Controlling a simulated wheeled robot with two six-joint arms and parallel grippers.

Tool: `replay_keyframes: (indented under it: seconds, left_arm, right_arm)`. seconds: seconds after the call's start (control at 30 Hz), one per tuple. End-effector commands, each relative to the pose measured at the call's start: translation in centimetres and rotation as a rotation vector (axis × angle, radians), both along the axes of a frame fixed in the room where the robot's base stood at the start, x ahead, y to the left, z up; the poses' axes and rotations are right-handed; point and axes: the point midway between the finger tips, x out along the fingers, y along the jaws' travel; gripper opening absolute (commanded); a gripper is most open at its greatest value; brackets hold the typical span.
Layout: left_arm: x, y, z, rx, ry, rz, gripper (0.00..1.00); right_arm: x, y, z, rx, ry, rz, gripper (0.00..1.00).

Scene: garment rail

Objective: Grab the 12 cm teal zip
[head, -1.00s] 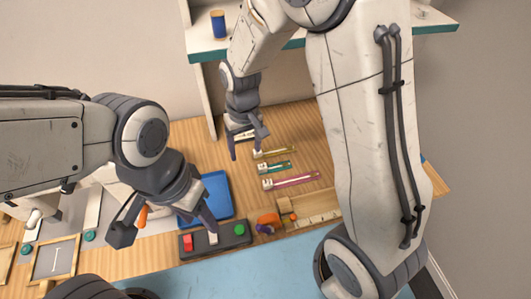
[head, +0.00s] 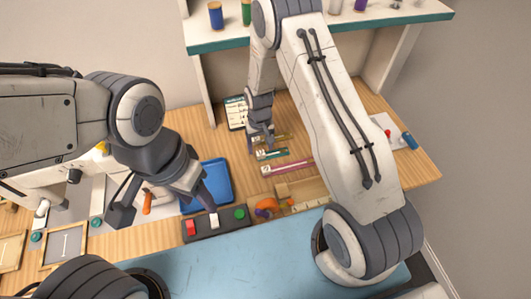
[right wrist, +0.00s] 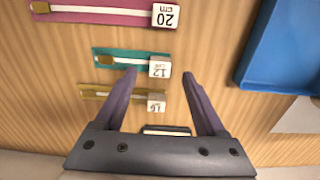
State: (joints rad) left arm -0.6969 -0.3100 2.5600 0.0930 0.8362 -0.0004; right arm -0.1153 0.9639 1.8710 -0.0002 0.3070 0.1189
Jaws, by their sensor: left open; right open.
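The teal zip (right wrist: 118,57) lies flat on the wooden table, with a white tag (right wrist: 159,67) reading 12 cm at one end. In the head view the teal zip (head: 273,154) lies between the pink zip and another zip. My right gripper (right wrist: 158,74) is open and empty above the table, its fingertips on either side of the 12 cm tag in the right wrist view. I cannot tell its height above the tag. In the head view my right gripper (head: 262,140) partly hides the zips. My left gripper (head: 168,215) is open and empty at the left.
A pink zip (right wrist: 90,11) tagged 20 cm and a yellowish zip (right wrist: 120,94) tagged 16 lie parallel to the teal one. A blue tray (head: 217,180) lies left of them. A button box (head: 214,224) and a wooden box (head: 305,194) stand nearer the front. A shelf (head: 330,36) spans the back.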

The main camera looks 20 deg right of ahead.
Motion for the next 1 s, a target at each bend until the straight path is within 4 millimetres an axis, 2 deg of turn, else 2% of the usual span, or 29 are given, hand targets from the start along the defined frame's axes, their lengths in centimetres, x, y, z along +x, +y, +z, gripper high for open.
replay_keyframes:
  seconds: [0.03, 0.2, 0.47, 0.5, 0.67, 0.7, 1.0]
  left_arm:
    - [0.0, 0.0, 0.7, 0.000, 0.000, 0.000, 0.50]
    - [0.0, 0.0, 0.9, 0.000, 0.000, 0.000, 0.50]
    - [0.0, 0.0, 0.9, 0.000, 0.000, 0.000, 0.50]
    - [0.0, 0.0, 0.9, 0.000, 0.000, 0.000, 0.50]
    - [0.0, 0.0, 0.9, 0.000, 0.000, 0.000, 0.50]
    - [0.0, 0.0, 0.9, 0.000, 0.000, 0.000, 0.50]
    - [0.0, 0.0, 0.8, 0.000, 0.000, 0.000, 0.50]
  right_arm:
    - [-0.1, 0.0, -0.5, 0.000, 0.004, 0.000, 0.72]
    - [0.0, 0.0, -2.5, 0.000, 0.001, 0.000, 0.72]
    - [0.0, 0.0, -2.9, 0.000, -0.001, 0.000, 0.72]
    - [0.0, 0.0, -2.9, 0.000, -0.001, 0.000, 0.69]
    - [0.0, 0.0, -2.9, 0.000, -0.001, 0.000, 0.07]
    - [0.0, 0.0, -2.9, 0.000, -0.001, 0.000, 0.00]
    - [0.0, 0.0, -2.8, 0.000, -0.001, 0.000, 0.00]
